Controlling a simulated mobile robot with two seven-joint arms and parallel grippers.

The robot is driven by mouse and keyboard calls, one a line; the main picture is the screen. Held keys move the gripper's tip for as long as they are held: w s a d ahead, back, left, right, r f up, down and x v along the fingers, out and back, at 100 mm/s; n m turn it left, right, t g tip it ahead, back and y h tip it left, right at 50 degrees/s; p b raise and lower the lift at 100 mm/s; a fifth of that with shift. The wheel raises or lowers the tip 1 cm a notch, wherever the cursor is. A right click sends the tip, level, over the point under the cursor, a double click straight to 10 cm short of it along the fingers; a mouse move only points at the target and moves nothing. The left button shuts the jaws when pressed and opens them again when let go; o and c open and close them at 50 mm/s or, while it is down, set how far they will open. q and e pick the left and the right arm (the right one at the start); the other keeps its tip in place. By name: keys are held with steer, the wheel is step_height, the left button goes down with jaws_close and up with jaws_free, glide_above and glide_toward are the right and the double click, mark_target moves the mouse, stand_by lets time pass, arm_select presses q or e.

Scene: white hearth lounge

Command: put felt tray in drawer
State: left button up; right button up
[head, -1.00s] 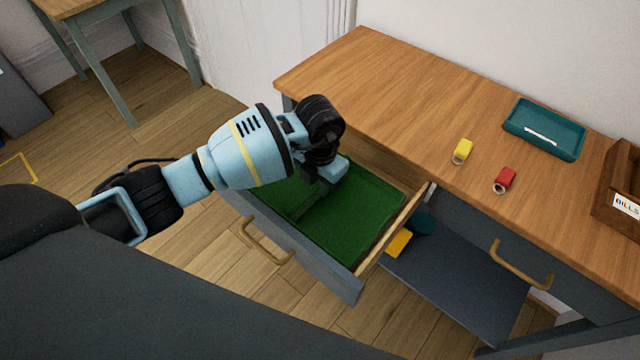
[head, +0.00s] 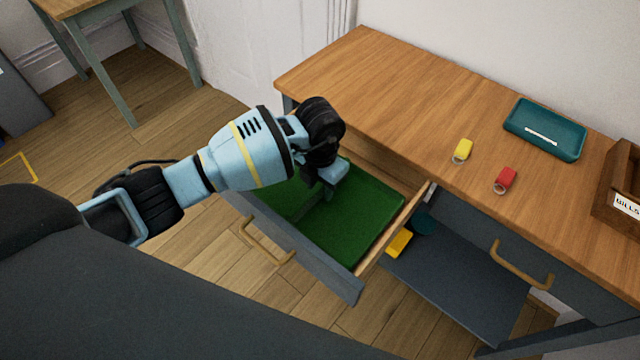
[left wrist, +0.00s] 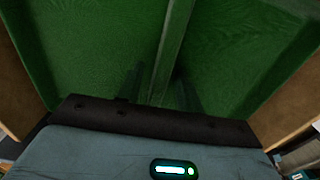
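The green felt tray (head: 362,222) lies flat inside the pulled-out drawer (head: 318,276) and covers most of its floor. A raised divider (left wrist: 172,45) runs across the tray's middle in the left wrist view. My left gripper (head: 325,190) points down into the tray. In the left wrist view its two dark fingers (left wrist: 161,88) stand apart on either side of the divider, with gaps showing, so it looks open. The gripper hides part of the tray in the head view. My right gripper is not in view.
The wooden desktop (head: 400,105) holds a yellow tag (head: 462,150), a red tag (head: 505,180), a teal tray (head: 545,128) and a wooden BILLS box (head: 622,185). Below, a grey shelf (head: 460,285) holds a yellow item (head: 399,243) and a teal item (head: 424,224).

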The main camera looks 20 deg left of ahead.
mark_target(320, 185)
arm_select(q)
step_height(320, 185, up, 12)
steer(key=shift+p, duration=0.45)
